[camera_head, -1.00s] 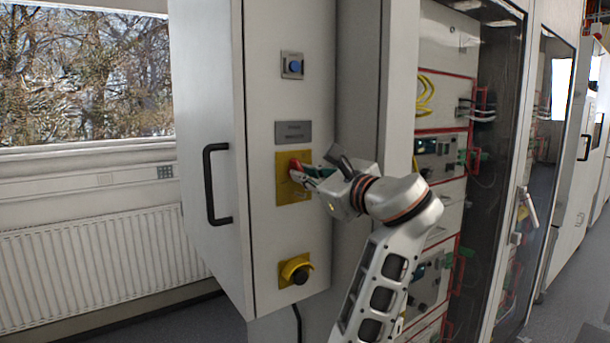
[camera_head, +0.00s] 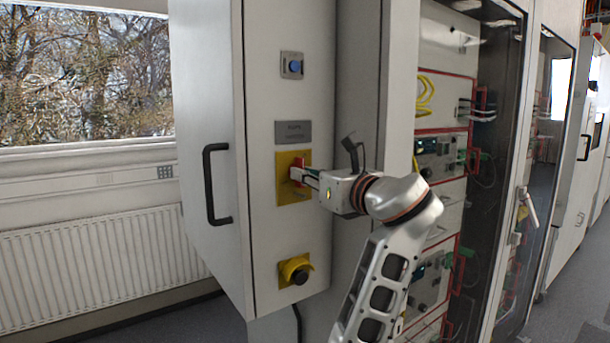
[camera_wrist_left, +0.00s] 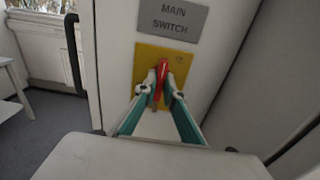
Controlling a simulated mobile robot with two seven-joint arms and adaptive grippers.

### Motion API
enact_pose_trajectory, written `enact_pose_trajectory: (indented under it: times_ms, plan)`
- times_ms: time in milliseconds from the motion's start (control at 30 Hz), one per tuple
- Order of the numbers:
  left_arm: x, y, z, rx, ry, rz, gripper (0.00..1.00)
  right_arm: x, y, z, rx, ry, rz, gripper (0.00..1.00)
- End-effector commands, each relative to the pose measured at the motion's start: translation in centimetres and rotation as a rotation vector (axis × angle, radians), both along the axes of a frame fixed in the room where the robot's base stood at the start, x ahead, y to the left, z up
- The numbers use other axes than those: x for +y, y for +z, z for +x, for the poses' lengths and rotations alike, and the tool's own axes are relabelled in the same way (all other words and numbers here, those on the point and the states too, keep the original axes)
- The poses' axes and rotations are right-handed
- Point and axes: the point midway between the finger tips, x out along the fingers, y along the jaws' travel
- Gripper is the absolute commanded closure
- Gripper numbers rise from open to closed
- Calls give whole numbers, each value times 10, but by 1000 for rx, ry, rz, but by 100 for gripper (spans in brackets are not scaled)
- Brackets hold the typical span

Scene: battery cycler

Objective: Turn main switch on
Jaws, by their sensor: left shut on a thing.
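The main switch is a red handle (camera_wrist_left: 161,77) on a yellow plate (camera_head: 283,191), below a grey label plate (camera_head: 293,133) that reads MAIN SWITCH in the left wrist view (camera_wrist_left: 173,18). The red handle also shows in the head view (camera_head: 299,168). My left gripper (camera_head: 302,174) reaches it from the right and is shut on the handle, with one finger on each side in the left wrist view (camera_wrist_left: 161,90). There the handle stands nearly upright on the plate. My right gripper is not in view.
A blue button (camera_head: 294,65) sits above on the same cabinet panel, and a yellow-based black knob (camera_head: 297,270) sits below. A black door handle (camera_head: 210,184) juts out at left. Glass-fronted equipment racks (camera_head: 478,150) stand at right.

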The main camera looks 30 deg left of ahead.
Motion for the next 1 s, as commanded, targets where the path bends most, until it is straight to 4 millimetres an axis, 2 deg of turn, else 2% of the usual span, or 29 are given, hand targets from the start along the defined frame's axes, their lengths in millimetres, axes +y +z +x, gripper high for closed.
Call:
enact_pose_trajectory:
  times_ms: [267,300,367,767,867,1000]
  plan:
    - [0,0,0,3,1,1,100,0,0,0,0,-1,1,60]
    - [0,0,0,3,1,1,86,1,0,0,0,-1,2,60]
    - [0,0,0,2,1,1,74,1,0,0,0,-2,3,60]
    - [0,5,0,-1,1,0,74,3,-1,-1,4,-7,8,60]
    - [0,16,0,-3,0,0,74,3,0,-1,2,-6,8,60]
    - [0,42,0,-3,0,0,74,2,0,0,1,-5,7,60]
